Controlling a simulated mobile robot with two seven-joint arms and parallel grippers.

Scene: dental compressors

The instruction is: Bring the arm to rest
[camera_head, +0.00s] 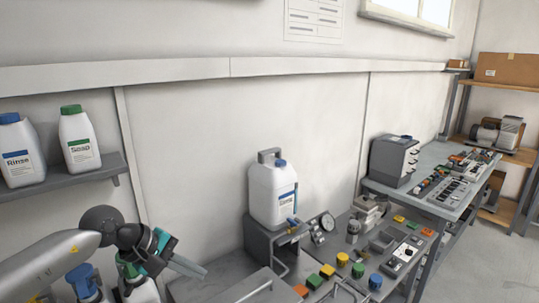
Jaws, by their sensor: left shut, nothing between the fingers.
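My left arm comes in from the lower left, and its gripper (190,267) points right and slightly down. Its fingers are shut with nothing between them. It is above the grey bench top near the wall, apart from the white jug (272,195) on its raised stand. A blue-topped bottle (83,281) and a green-topped bottle (138,288) are partly hidden behind or below my left arm. My right gripper does not show.
A wall shelf (75,180) holds a Rinse bottle (20,155) and a Soap bottle (79,142). A control panel with coloured buttons (343,259) fills the lower middle. A second bench (420,200) carries a grey cabinet (393,160). Floor (480,265) is clear at right.

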